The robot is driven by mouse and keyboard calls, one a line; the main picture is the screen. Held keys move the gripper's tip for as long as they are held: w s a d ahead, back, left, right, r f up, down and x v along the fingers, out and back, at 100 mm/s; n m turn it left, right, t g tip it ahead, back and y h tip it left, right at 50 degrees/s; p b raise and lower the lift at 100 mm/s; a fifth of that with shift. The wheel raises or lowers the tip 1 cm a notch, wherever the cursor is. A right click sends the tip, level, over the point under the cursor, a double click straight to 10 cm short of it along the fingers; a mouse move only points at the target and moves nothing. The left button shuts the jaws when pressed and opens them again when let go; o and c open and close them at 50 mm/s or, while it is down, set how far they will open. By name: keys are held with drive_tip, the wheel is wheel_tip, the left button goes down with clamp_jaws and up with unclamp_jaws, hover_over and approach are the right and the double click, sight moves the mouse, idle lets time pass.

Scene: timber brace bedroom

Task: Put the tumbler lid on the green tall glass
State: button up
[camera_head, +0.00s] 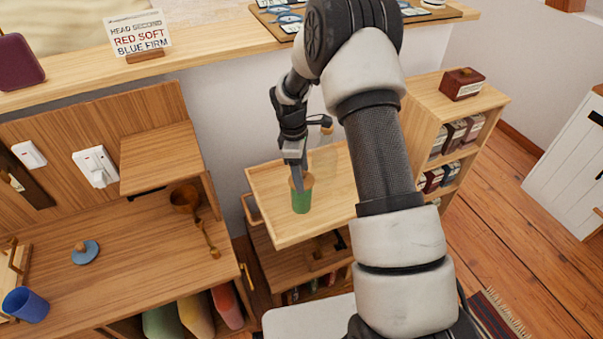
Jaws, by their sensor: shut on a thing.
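The green tall glass (301,203) stands upright on the light wooden top of the small cabinet, right of the counter. A tan-brown round piece, which looks like the tumbler lid (308,181), is at the glass's mouth. My gripper (298,184) points down from above with its fingers at this piece and appears shut on it. The fingers hide part of the lid and rim, so I cannot tell whether the lid sits flush on the glass.
A clear bottle with a wooden stopper (326,130) stands just behind the glass. On the left counter (130,275) are a blue disc with a wooden knob (85,252), a blue cup (26,304) and a wooden ladle (186,199). The cabinet top's front is clear.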

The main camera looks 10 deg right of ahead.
drive_tip(key=shift+f, duration=0.45)
drive_tip(key=o, duration=1)
drive_tip(key=shift+o, duration=0.2)
drive_tip(key=shift+r, duration=0.1)
